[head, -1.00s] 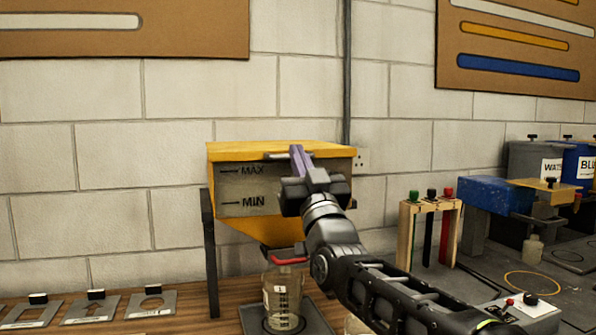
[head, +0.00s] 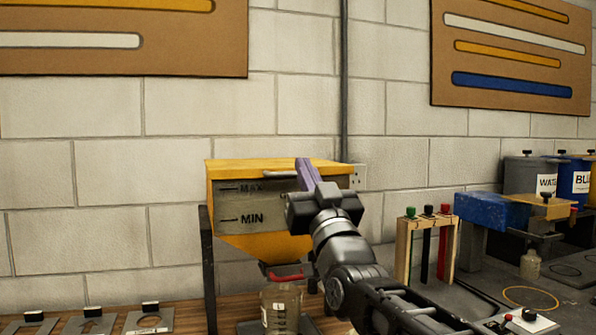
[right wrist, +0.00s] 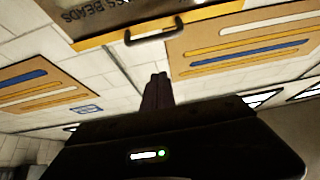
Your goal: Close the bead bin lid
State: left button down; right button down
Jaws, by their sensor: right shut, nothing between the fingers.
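The bead bin (head: 262,222) is a yellow hopper with a grey window marked MAX and MIN, against the wall. Its yellow lid (head: 240,166) lies level across the top, with no gap that I can make out. The lid's handle (head: 280,175) is at the front edge; it also shows in the right wrist view (right wrist: 150,35). My right gripper (head: 306,170) is shut and empty, its purple fingers pointing up in front of the lid's front edge, right of the handle. Whether it touches the lid is unclear. My left gripper is out of view.
A glass jar (head: 280,307) stands under the bin's spout. Stencil plates (head: 90,322) lie on the bench at left. A wooden rack (head: 428,245) and a blue block (head: 490,211) stand at right. Wall boards hang above.

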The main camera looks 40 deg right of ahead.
jog(key=b+v, duration=0.1)
jog(key=v, duration=0.4)
jog(key=shift+s+r, duration=0.1)
jog(key=shift+s, duration=0.05)
dwell(0.3)
